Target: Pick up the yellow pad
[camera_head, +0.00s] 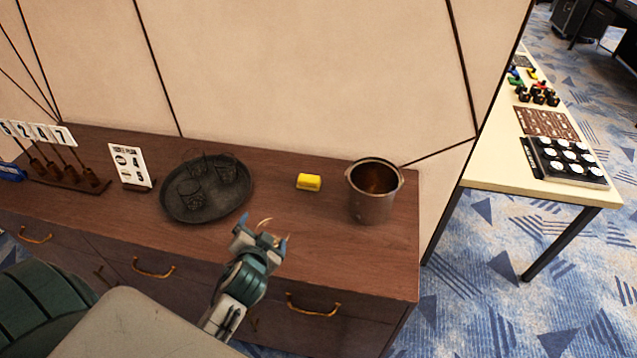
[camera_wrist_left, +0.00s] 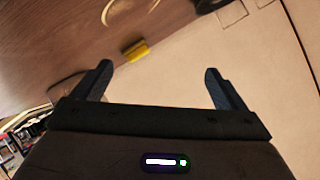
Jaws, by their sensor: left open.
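The yellow pad (camera_head: 308,182) is a small yellow block lying on the brown wooden cabinet top, between the round dark tray and the metal pot. It also shows in the left wrist view as a small yellow block (camera_wrist_left: 136,51) beyond the fingers, left of centre. My left gripper (camera_head: 262,236) is open and empty, near the cabinet's front edge, apart from the pad and nearer to me, to its lower left in the head view. Its two dark fingers (camera_wrist_left: 159,85) stand wide apart in the wrist view. My right gripper is not in view.
A dark round tray (camera_head: 177,209) with several glasses is left of the pad. A metal pot (camera_head: 371,207) stands right of it. A small white card (camera_head: 130,166) stands further left. The wall (camera_head: 300,80) rises close behind. Bare cabinet top surrounds the pad.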

